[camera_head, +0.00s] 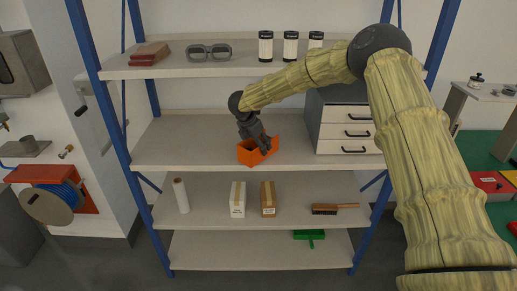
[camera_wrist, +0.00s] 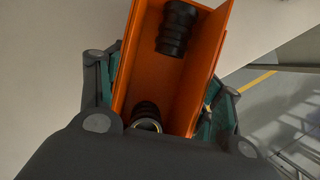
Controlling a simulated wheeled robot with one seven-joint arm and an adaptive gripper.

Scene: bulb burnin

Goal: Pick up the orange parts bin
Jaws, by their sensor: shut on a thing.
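The orange parts bin (camera_head: 252,155) is at the front edge of the middle shelf in the head view. In the wrist view the bin (camera_wrist: 160,85) shows its open top, with two black ribbed parts (camera_wrist: 176,28) inside. My gripper (camera_head: 262,145) comes down on the bin from above. In the wrist view my gripper's fingers (camera_wrist: 165,110) lie along both sides of the bin, shut on it. The bin looks tilted in the head view. I cannot tell whether its underside touches the shelf.
The middle shelf (camera_head: 180,145) is clear to the left of the bin. A drawer cabinet (camera_head: 345,130) stands close on the right. The upper shelf (camera_head: 180,68) holds goggles (camera_head: 209,52) and several canisters.

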